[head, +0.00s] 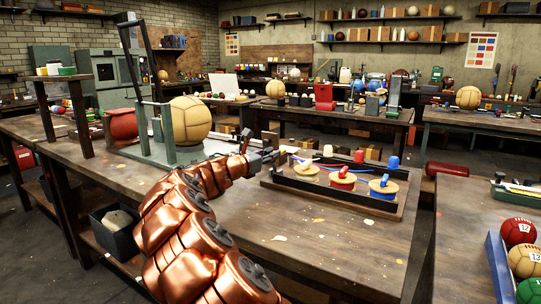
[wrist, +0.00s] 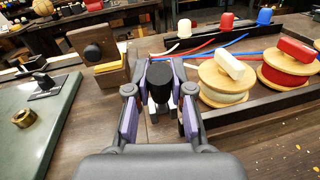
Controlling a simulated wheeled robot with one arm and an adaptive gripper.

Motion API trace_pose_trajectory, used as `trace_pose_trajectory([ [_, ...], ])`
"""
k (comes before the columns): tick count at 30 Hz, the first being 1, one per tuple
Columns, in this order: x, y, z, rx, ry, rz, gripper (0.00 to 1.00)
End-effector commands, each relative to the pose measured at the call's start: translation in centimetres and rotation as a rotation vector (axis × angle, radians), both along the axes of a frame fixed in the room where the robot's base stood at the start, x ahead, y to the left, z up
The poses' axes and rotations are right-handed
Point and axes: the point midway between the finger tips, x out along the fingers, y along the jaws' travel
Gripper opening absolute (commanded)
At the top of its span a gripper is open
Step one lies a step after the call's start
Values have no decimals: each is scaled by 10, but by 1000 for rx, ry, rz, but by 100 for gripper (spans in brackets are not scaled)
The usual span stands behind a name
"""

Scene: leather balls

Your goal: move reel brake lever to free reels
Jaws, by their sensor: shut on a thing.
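A black-knobbed lever (wrist: 160,82) stands at the left end of the reel tray, between my fingers in the wrist view. I take it for the reel brake lever. My gripper (wrist: 160,100) is shut on it; the exact contact is partly hidden. In the head view my gripper (head: 272,156) is at the tray's left end. The dark tray (head: 325,197) holds a white reel (wrist: 222,98), a red reel (wrist: 288,76) and a blue reel (head: 383,190). Each reel has a same-coloured block on top. White, red and blue strands run along the tray.
White (wrist: 184,28), red (wrist: 226,20) and blue (wrist: 264,17) caps stand behind the reels. The table front (head: 310,235) is mostly clear.

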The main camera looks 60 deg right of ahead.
Motion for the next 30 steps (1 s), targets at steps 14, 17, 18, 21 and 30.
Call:
trace_pose_trajectory([
  [14,0,0,0,0,0,0,0],
  [17,0,0,0,1,0,0,0],
  [18,0,0,0,2,0,-1,0],
  [21,0,-1,2,7,1,0,0],
  [30,0,-5,8,67,4,-1,0],
])
